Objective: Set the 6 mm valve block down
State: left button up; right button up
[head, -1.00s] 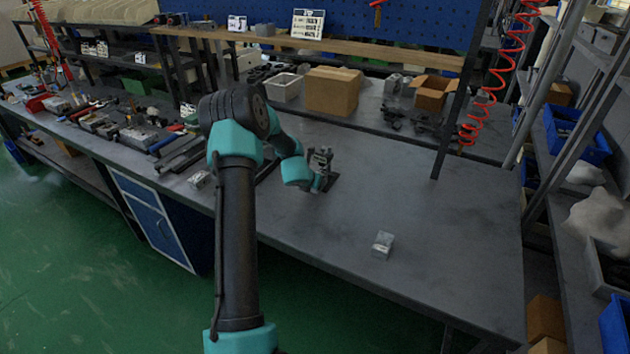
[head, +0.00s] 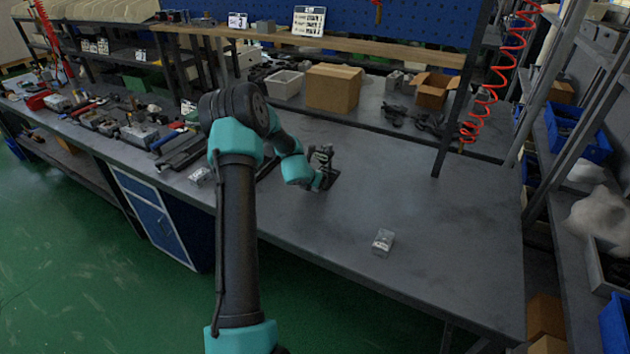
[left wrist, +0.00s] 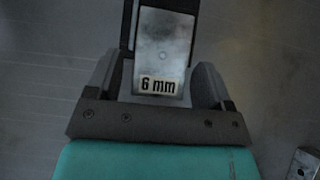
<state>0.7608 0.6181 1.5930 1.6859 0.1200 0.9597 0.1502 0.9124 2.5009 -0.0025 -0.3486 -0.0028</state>
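The 6 mm valve block (left wrist: 162,55) is a pale metal block with a "6 mm" label, seen in the left wrist view between the two grey fingers of my left gripper (left wrist: 160,80). Dark strips border its upper sides. A narrow gap seems to show at its left side, and I cannot tell whether the fingers press on it. In the head view my left gripper (head: 322,170) points down low over the bench, at a dark patch (head: 334,178); the block is too small to make out there. My right gripper is not in view.
A small metal block (head: 383,242) lies on the grey bench (head: 440,260) to the right, and another (head: 200,175) is left of my arm. Tools crowd the left. A cardboard box (head: 333,88) and a white bin (head: 284,85) stand behind. The bench's right part is mostly clear.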

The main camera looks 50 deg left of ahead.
pick_arm(q)
jog(key=shift+o, duration=0.6)
jog(key=v, duration=1.7)
jog(key=shift+s, duration=0.2)
jog(key=shift+w+d, duration=0.1)
jog(key=shift+x, duration=6.35)
jog(key=shift+r, duration=0.15)
jog(key=shift+x, duration=2.4)
jog(key=shift+r, duration=1.25)
jog(key=shift+r, duration=0.1)
